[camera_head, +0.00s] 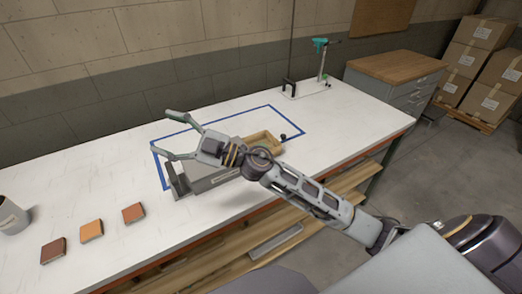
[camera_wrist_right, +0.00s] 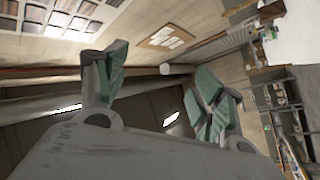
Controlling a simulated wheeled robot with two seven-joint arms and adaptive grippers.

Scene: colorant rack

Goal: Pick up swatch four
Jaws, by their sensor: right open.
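Three small square swatches lie in a row on the white bench top at the left in the head view: a dark red-brown swatch (camera_head: 53,250), an orange swatch (camera_head: 91,231) and a rust-red swatch (camera_head: 133,212). I cannot tell which one is swatch four, or whether it is among them. My right gripper (camera_head: 169,135) is open and empty above the blue-taped area, up and to the right of the swatches. Its two green-padded fingers also show spread apart in the right wrist view (camera_wrist_right: 160,85). My left gripper is not in view.
A grey metal holder (camera_head: 178,187) and a wooden tray (camera_head: 262,138) sit under my right arm, partly hidden. A grey cup (camera_head: 12,217) stands at the far left. A clamp stand (camera_head: 321,65) is at the back right. The bench right of the tape is mostly clear.

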